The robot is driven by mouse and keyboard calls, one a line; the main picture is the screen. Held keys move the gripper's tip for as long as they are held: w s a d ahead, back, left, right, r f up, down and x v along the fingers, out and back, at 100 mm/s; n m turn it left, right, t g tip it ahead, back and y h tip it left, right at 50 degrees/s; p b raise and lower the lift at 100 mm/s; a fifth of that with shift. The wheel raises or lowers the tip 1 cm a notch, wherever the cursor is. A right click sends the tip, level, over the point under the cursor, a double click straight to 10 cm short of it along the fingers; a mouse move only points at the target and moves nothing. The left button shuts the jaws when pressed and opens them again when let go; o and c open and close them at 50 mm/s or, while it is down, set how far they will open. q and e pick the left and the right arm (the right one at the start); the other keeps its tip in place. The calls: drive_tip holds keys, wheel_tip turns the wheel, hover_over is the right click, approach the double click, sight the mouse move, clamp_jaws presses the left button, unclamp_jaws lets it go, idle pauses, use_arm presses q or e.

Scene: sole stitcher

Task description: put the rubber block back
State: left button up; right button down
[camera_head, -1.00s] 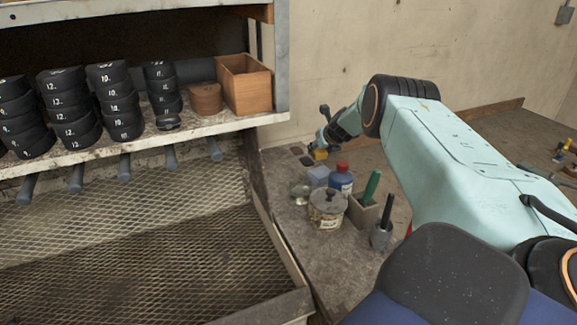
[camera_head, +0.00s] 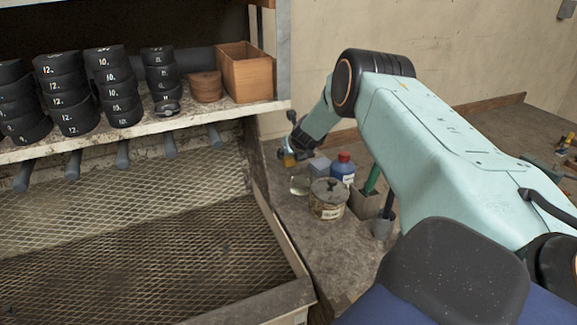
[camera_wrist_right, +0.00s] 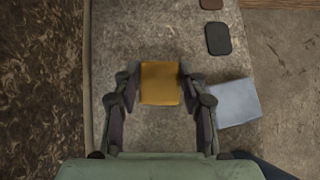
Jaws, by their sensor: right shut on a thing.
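An amber block (camera_head: 288,160), which looks like the rubber block, is held by my right gripper (camera_head: 289,156) over the back of the side bench. In the right wrist view the block (camera_wrist_right: 160,82) sits between the two fingertips of the gripper (camera_wrist_right: 160,90), which is shut on it. I cannot tell how high it is above the bench. A pale blue-grey block (camera_wrist_right: 238,103) lies just right of the gripper, and it also shows in the head view (camera_head: 319,165). My left gripper is not in view.
On the bench stand a blue bottle with a red cap (camera_head: 342,168), a lidded tin (camera_head: 327,199), a glass jar (camera_head: 300,185) and holders with tools (camera_head: 366,204). A dark pad (camera_wrist_right: 218,38) lies beyond the gripper. A shelf with black stacks (camera_head: 115,90) is left.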

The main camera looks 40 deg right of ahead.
sight(291, 161)
wheel_tip(291, 161, down, 3)
drive_tip(key=b, duration=0.3)
drive_tip(key=shift+a+f, duration=0.1)
drive_tip(key=shift+w+f, duration=0.1)
drive_tip(key=shift+f, duration=0.1)
drive_tip(key=shift+a+r, duration=0.1)
drive_tip(key=shift+r, duration=0.05)
drive_tip(key=c, duration=1.2)
unclamp_jaws()
drive_tip(key=o, duration=0.5)
drive_tip(key=shift+c, duration=0.2)
